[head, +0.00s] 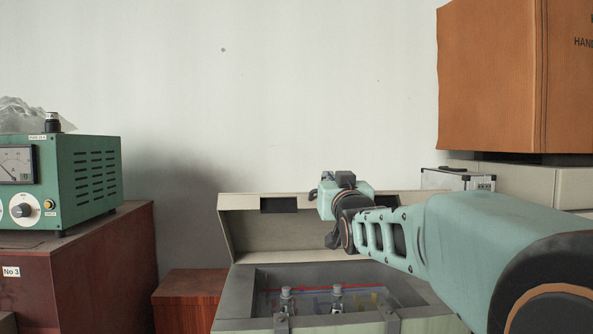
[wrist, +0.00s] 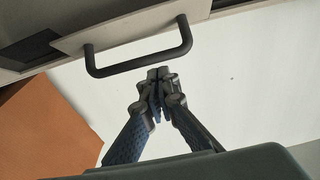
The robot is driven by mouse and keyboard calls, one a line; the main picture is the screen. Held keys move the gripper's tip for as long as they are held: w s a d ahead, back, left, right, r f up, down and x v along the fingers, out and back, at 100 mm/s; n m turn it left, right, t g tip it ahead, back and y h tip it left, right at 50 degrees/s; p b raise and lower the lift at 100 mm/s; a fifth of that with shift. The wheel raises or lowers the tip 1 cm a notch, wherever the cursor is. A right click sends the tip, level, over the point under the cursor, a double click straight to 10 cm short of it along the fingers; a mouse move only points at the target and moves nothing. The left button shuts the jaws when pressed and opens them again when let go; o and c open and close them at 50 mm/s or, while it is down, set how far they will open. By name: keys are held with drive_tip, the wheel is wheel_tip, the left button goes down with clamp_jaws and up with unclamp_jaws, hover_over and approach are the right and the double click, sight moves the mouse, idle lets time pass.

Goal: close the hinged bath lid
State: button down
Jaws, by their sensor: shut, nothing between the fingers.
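The hinged bath lid (head: 270,236) stands raised at the back of the bath in the head view. The grey bath (head: 246,300) below it is open, and its inside shows. In the wrist view, a dark bar handle (wrist: 140,62) is fixed to the lid's pale face (wrist: 125,25). My gripper (wrist: 158,75) is shut and empty, with its fingertips close beside the handle's bar. I cannot tell whether they touch it. In the head view, my arm covers the right part of the lid and mostly hides the gripper.
Two metal-topped fittings (head: 287,300) stand at the bath's front. A green instrument (head: 90,180) sits on a brown cabinet (head: 105,265) at left. A large orange-brown box (head: 490,80) and a silver case (head: 458,180) are at right. The wall (head: 250,80) behind is bare.

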drive_tip(key=shift+s+f, duration=0.65)
drive_tip(key=shift+f, duration=0.1)
